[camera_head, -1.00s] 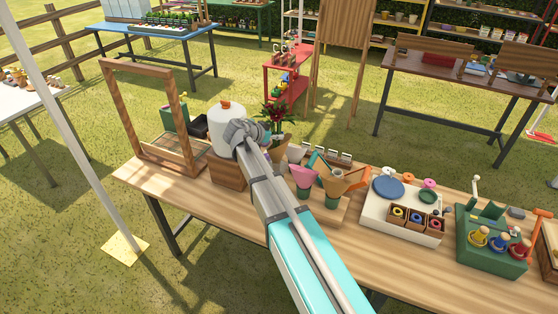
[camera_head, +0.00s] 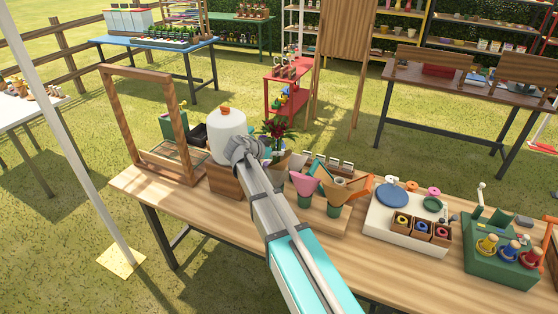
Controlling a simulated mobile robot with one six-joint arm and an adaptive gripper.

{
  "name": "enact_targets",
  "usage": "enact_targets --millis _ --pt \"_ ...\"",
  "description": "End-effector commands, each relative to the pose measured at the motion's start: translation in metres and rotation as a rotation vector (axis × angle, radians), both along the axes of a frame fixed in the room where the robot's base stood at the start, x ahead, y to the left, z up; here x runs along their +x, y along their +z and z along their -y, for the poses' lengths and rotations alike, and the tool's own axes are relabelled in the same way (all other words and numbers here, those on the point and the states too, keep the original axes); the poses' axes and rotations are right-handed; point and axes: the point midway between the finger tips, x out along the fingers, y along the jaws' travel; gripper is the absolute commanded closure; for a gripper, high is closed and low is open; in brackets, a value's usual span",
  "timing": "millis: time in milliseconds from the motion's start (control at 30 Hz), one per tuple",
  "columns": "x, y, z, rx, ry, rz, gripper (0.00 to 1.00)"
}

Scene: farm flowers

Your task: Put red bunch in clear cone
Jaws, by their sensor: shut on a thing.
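The red bunch (camera_head: 277,131), red blooms with dark green leaves, is upright just right of my wrist. Its lower end is hidden by my arm and the cones. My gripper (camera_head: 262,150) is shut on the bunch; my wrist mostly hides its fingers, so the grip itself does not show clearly. A pale greyish cone (camera_head: 297,162), which looks like the clear one, is just below and right of the bunch. I cannot tell whether the stems are inside it. A pink cone (camera_head: 305,184) and a tan-orange cone (camera_head: 345,188) stand in green holders to the right.
A white jar with an orange knob (camera_head: 227,130) stands on a wooden block close left of my wrist. A wooden frame (camera_head: 175,115) stands farther left. Right of the cones are a white tray (camera_head: 385,222) and a green box (camera_head: 500,262). The table's front left (camera_head: 190,203) is clear.

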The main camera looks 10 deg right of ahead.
Motion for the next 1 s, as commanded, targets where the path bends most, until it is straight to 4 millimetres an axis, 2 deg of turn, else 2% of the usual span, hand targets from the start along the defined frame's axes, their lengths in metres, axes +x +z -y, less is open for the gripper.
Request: enact_targets --millis 500,1000 --pt "0.0 -0.036 0.001 0.0 -0.001 0.0 1.0" --pt "0.0 -0.039 0.001 0.0 -0.001 0.0 1.0"
